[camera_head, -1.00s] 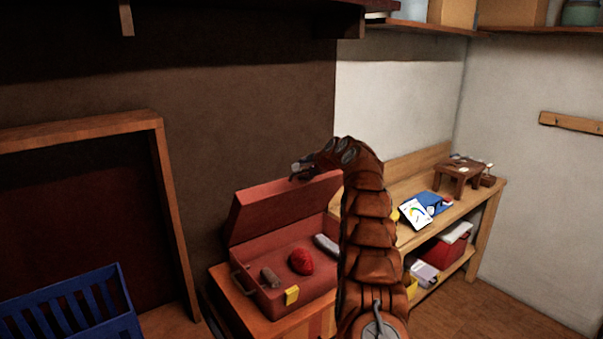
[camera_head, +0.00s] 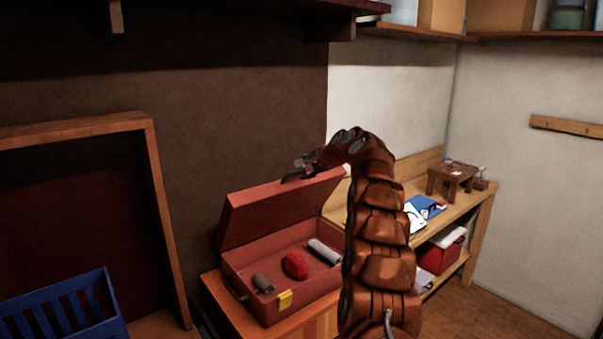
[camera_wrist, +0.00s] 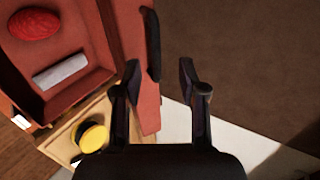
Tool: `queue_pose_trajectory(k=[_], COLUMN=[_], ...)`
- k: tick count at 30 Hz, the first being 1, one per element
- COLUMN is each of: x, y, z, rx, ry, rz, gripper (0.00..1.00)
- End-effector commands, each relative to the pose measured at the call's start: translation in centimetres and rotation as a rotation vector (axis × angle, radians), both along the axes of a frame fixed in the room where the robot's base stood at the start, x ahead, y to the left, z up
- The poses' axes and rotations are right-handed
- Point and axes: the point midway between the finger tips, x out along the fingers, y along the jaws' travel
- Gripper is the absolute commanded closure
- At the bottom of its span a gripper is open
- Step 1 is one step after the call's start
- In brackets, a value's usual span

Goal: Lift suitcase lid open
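The red suitcase (camera_head: 283,308) sits on a wooden bench, with its lid (camera_head: 275,209) standing up and tilted slightly back at the rear. Inside lie a red ball-like object (camera_head: 295,265), a grey cylinder (camera_head: 325,252) and a small brown-grey object (camera_head: 262,283). A yellow tag or latch (camera_head: 285,299) is on the front. My gripper (camera_head: 298,172) is at the lid's upper edge. In the wrist view, my gripper (camera_wrist: 158,82) has its two fingers apart, with the lid's edge (camera_wrist: 146,105) beside the left finger and a dark handle-like strip (camera_wrist: 151,45) ahead. Contact is unclear.
A wooden shelf unit (camera_head: 470,217) stands to the right with a small stool (camera_head: 452,180) and a blue folder on top. A blue crate (camera_head: 62,308) is at the lower left. A dark wall is close behind the lid. Shelves hang overhead.

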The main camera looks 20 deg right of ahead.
Motion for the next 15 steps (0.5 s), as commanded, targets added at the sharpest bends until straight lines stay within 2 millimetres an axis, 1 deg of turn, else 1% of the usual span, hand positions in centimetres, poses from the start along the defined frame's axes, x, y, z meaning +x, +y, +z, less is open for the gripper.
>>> queue_pose_trajectory(k=[15], x=[-2.2], y=[-0.5], z=[1.5], rx=[-0.001], ry=[-0.001], rz=[0.0], gripper=[0.58])
